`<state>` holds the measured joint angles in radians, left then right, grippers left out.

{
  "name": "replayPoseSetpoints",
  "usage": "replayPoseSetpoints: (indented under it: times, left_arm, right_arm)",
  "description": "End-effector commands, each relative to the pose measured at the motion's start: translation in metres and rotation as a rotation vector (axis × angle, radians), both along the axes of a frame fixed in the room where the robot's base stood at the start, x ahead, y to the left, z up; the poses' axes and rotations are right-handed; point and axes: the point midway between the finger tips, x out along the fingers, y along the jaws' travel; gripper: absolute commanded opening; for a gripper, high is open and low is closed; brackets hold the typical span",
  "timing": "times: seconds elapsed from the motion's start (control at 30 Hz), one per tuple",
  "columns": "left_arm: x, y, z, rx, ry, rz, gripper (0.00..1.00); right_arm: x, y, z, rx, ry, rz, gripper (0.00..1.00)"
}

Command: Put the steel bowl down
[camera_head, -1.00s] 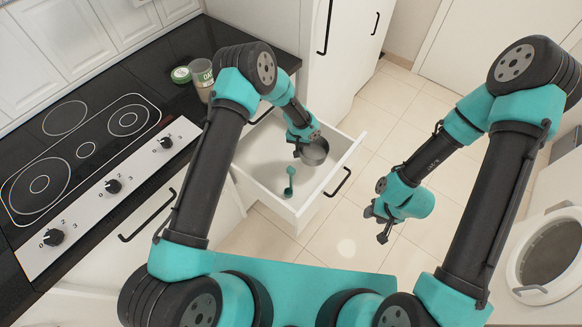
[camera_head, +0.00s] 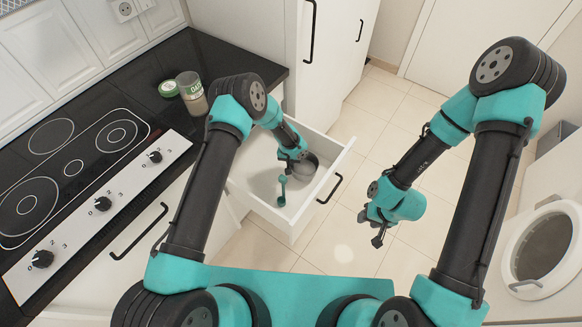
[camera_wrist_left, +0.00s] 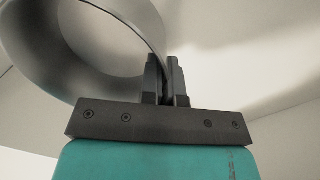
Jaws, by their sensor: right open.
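The steel bowl (camera_head: 308,168) is inside the open white drawer (camera_head: 330,172), toward its back right corner. My left gripper (camera_head: 286,165) reaches down into the drawer at the bowl's left side. In the left wrist view the fingers (camera_wrist_left: 166,82) are closed with the bowl's wall (camera_wrist_left: 120,82) between them. The bowl looks low in the drawer, but I cannot tell whether its base touches the drawer floor. My right gripper (camera_head: 376,228) is open and empty, in the air to the right of the drawer.
The tiled floor right of the drawer is clear. A washing machine (camera_head: 545,250) stands at far right.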

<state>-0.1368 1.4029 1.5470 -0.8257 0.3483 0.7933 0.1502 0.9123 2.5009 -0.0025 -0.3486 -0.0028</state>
Motion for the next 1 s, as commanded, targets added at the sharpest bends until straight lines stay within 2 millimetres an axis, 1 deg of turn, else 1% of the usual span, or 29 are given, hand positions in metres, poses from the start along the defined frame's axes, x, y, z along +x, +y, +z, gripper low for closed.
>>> replayPoseSetpoints:
  times: [0.2, 0.27, 0.7, 0.9, 1.0]
  left_arm:
    - [-0.001, 0.0, -0.028, 0.0, 0.003, 0.0, 0.0]
    - [-0.001, 0.0, -0.033, 0.0, 0.002, 0.0, 0.0]
    - [-0.001, 0.0, -0.038, 0.0, 0.001, 0.0, 0.0]
    - [-0.001, 0.0, -0.038, 0.0, 0.001, 0.0, 0.2]
    - [-0.001, 0.0, -0.038, 0.0, 0.001, 0.0, 0.28]
  right_arm:
    - [0.0, 0.0, 0.0, 0.0, 0.0, 0.0, 0.43]
    - [0.0, 0.0, 0.0, 0.0, 0.0, 0.0, 0.43]
    - [0.0, 0.0, 0.0, 0.0, 0.0, 0.0, 0.43]
    - [0.0, 0.0, 0.0, 0.0, 0.0, 0.0, 0.43]
    - [0.0, 0.0, 0.0, 0.0, 0.0, 0.0, 0.43]
